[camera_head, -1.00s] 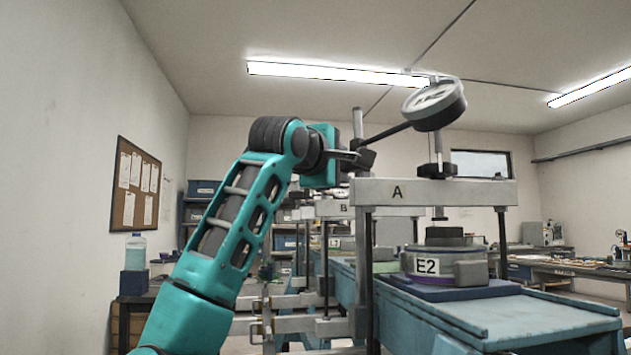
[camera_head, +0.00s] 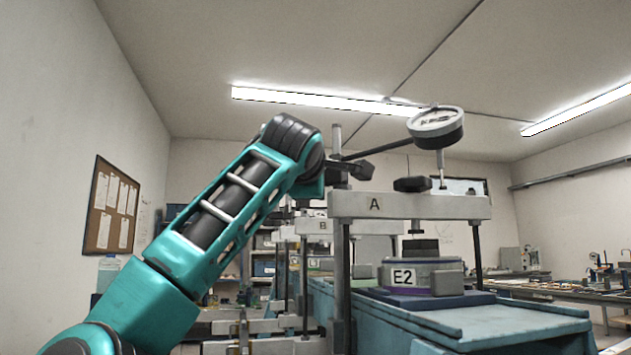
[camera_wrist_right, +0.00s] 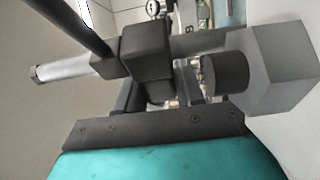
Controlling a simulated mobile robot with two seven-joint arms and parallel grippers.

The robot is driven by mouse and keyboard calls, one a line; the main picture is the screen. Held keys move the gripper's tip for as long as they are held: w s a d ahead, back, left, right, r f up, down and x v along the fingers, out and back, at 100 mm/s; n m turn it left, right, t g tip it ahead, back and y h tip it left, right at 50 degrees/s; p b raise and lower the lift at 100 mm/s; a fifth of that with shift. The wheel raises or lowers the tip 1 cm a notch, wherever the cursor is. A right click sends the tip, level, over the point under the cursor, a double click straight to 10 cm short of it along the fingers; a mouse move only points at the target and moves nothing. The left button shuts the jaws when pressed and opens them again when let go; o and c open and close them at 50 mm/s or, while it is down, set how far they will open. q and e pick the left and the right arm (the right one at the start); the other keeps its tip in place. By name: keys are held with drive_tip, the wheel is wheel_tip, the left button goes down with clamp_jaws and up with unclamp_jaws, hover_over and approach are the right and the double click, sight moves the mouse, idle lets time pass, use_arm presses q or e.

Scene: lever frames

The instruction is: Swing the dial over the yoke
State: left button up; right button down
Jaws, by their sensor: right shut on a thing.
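The round dial (camera_head: 437,125) sits at the end of a black rod (camera_head: 375,150) above the yoke (camera_head: 455,207), the grey crossbeam marked A. Its face is nearly level, and its thin stem points down close to the beam's top; whether it touches, I cannot tell. The rod runs to a black clamp block (camera_head: 362,171) by the upright post (camera_head: 337,135). My right gripper (camera_wrist_right: 150,88) is shut on the clamp block, which shows in the right wrist view (camera_wrist_right: 148,48). In the head view my arm partly hides the grip. My left gripper is out of view.
A black knob (camera_head: 412,184) stands on the beam left of the stem. Below the beam, a block labelled E2 (camera_head: 425,277) rests on a blue bench (camera_head: 480,322). Another frame marked B (camera_head: 320,226) stands behind. The space above the dial is clear.

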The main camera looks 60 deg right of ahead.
drive_tip(key=c, duration=0.8)
unclamp_jaws()
drive_tip(key=v, duration=1.3)
drive_tip(key=shift+c, duration=0.2)
